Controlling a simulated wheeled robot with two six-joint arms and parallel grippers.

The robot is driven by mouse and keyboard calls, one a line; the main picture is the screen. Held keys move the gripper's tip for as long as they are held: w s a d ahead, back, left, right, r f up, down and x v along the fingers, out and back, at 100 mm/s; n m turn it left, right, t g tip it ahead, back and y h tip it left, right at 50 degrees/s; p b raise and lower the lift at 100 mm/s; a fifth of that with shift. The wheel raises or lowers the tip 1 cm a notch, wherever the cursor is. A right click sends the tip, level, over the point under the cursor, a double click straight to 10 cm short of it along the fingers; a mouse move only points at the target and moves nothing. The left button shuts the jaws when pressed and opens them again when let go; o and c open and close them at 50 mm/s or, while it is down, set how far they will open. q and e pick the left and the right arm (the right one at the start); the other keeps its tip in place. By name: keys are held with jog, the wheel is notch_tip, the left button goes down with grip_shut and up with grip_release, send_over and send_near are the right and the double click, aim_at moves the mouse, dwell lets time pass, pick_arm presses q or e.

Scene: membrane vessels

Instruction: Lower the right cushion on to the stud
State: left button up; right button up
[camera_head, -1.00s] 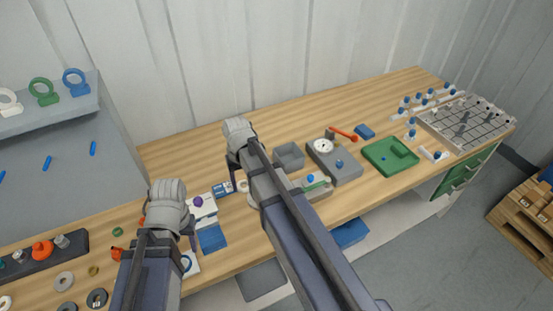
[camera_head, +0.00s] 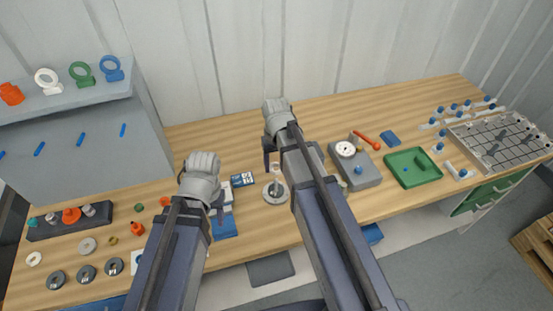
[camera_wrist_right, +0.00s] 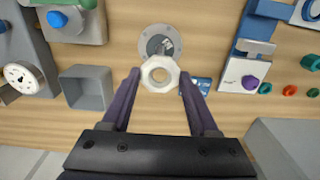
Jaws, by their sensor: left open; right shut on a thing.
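My right gripper (camera_wrist_right: 160,77) is shut on a white octagonal ring, the cushion (camera_wrist_right: 160,86), with a round hole through it. In the head view this gripper (camera_head: 273,163) hangs above and behind a grey metal disc (camera_head: 268,197) with an upright stud (camera_head: 276,181). The cushion appears apart from the stud; the exact height gap cannot be told. My left gripper (camera_head: 219,209) is open and empty, to the left beside a white-and-blue holder.
A blue-and-white card (camera_head: 242,180) lies left of the disc. An open grey box (camera_wrist_right: 86,88) and a grey gauge block (camera_head: 366,173) stand to the right in the head view. A green tray (camera_head: 427,176) is farther right. Wood around the disc is mostly clear.

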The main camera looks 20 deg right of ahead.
aim_at(276, 180)
pick_arm(q)
jog(key=shift+f+b, duration=4.35)
jog(key=shift+f, duration=0.1)
pick_arm(e)
jog(key=shift+f, duration=4.4)
jog(key=o, duration=1.4)
pick_arm(q)
jog(key=shift+r, duration=0.1)
pick_arm(e)
jog(key=shift+r, duration=0.1)
notch_tip(276, 180, up, 8)
jog(key=p, duration=0.8)
pick_arm(q)
notch_tip(276, 180, up, 8)
jog(key=shift+f, duration=0.2)
pick_arm(e)
jog(key=shift+f, duration=0.2)
